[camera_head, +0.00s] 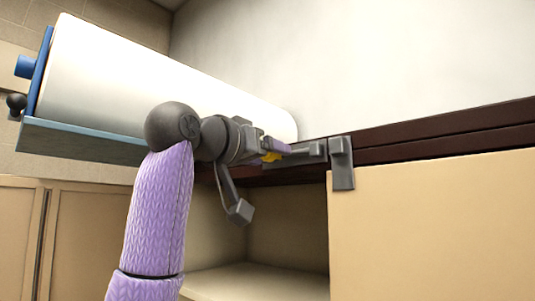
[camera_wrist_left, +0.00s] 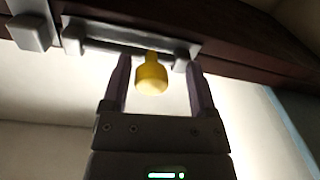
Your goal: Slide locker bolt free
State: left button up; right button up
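The grey locker bolt (camera_head: 308,151) is mounted on the dark rail above the open compartment. Its yellow knob (camera_wrist_left: 151,76) sticks out toward my left gripper (camera_wrist_left: 158,66). It shows partly in the head view too (camera_head: 270,157). My left gripper's two purple fingers are open, one on each side of the knob, with a visible gap on both sides. The grey bolt housing (camera_wrist_left: 130,40) lies just beyond the fingertips. A grey catch block (camera_head: 342,162) sits to the right on the tan door, also in the wrist view (camera_wrist_left: 32,31). I cannot tell whether the bar enters it. My right gripper is out of view.
A large white roll (camera_head: 130,75) with blue end parts lies on a blue-grey tray (camera_head: 80,139) behind my left arm. The tan door (camera_head: 430,225) covers the lower right. The open compartment with a shelf (camera_head: 260,280) lies below the bolt.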

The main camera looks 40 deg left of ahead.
pick_arm(q)
jog(key=shift+d, duration=0.15)
jog(key=shift+s+f+b, duration=0.1)
jog(key=shift+s+b, duration=0.15)
jog(key=shift+b, duration=0.1)
jog(key=s+b, duration=0.3)
jog(key=s, duration=0.6)
jog(key=shift+s+b, duration=0.15)
jog(key=shift+b, duration=0.25)
